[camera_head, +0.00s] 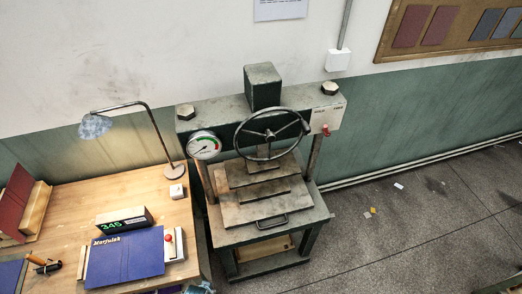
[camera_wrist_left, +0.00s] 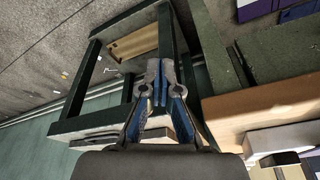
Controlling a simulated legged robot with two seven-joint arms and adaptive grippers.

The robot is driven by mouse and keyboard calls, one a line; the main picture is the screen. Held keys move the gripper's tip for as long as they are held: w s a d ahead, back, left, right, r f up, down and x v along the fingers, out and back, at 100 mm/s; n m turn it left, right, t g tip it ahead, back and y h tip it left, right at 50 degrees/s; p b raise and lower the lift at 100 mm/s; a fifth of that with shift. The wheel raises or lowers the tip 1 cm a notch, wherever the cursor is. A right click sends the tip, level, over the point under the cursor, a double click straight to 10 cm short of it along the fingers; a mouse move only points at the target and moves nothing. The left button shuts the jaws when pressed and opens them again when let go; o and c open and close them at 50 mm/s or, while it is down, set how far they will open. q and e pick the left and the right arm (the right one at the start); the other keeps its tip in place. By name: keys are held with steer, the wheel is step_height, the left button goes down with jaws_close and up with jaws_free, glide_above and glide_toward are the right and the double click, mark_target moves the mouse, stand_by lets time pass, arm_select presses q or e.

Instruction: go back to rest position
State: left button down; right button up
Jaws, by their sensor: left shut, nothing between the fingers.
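My left gripper (camera_wrist_left: 160,78) is in the middle of the left wrist view, with its fingers together and nothing between them. Behind it are the dark green legs and frame of the press (camera_wrist_left: 98,60). In the head view only a small blue and grey piece, perhaps this gripper, shows at the bottom edge beside the table. My right gripper is in neither view. The press (camera_head: 265,205) stands in the middle of the head view, with a handwheel (camera_head: 270,134) on top and a gauge (camera_head: 204,145) at its left.
The wooden table (camera_head: 150,192) at the left holds a lamp (camera_head: 150,125), a green-digit display (camera_head: 123,220), a blue board (camera_head: 125,257) and a red-knobbed block (camera_head: 174,245). In the wrist view the table edge (camera_wrist_left: 265,105) lies right of the gripper. The floor (camera_head: 420,220) right of the press is mostly clear.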

arm_select(q)
steer(key=s+a+f+g+b, duration=0.15)
steer(key=s+f, duration=0.25)
steer(key=f, duration=0.7)
steer(key=s+f+t+b, duration=0.15)
steer(key=s+f, duration=0.35)
steer(key=f, duration=0.7)
steer(key=s+a+f+g+b, duration=0.1)
steer(key=s+a+f+b, duration=0.1)
steer(key=s+f, duration=0.7)
steer(key=s, duration=0.2)
steer(key=shift+s+f+g, duration=0.3)
steer(key=shift+s+g, duration=0.1)
